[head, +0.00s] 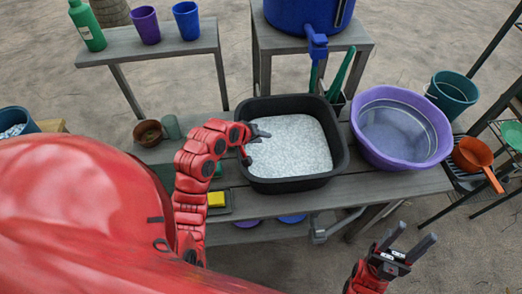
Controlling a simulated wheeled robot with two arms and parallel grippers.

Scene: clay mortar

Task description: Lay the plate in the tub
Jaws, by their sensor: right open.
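A black tub (341,166) full of white, foamy-looking stuff (292,147) stands on the grey bench. A purple tub (440,150) holding greyish water stands to its right. My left gripper (257,142) is over the left part of the black tub; its fingers are small and I cannot tell whether they are shut. I cannot pick out a plate in or beside either tub. A purple disc (247,223) and a blue disc (292,219) show partly under the bench. My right gripper (413,238) is open and empty, in front of the bench at lower right.
A blue water container (300,14) with a tap stands behind the black tub. A purple cup (146,25), a blue cup (187,20) and a green bottle (87,27) are on the back left table. A yellow sponge (216,199) lies left. An orange pan (472,157) is right.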

